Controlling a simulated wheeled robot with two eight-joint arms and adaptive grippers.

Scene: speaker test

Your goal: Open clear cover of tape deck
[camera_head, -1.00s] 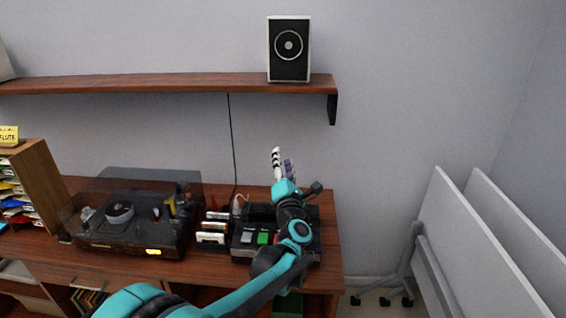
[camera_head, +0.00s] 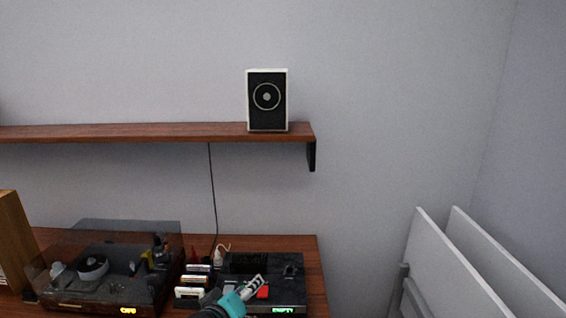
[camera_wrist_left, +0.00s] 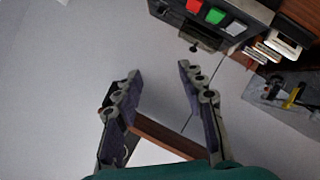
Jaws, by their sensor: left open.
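The tape deck (camera_head: 288,272) is a black box on the right end of the wooden desk, with a red button and a green "EMPTY" display at its front. It shows at the top of the left wrist view (camera_wrist_left: 245,10), with red, green and pale buttons. I cannot clearly make out its clear cover. My left gripper (camera_head: 260,281) is over the deck's front part in the head view and hides some buttons. In the left wrist view (camera_wrist_left: 153,75) its fingers are spread, with only wall and shelf between them, apart from the deck. My right gripper is not in view.
A turntable (camera_head: 70,294) under a smoky cover stands left of the deck. Several cassettes (camera_head: 189,292) stand between them. A speaker (camera_head: 267,100) stands on the wall shelf (camera_head: 120,133) above. White boards (camera_head: 440,270) lean at the right.

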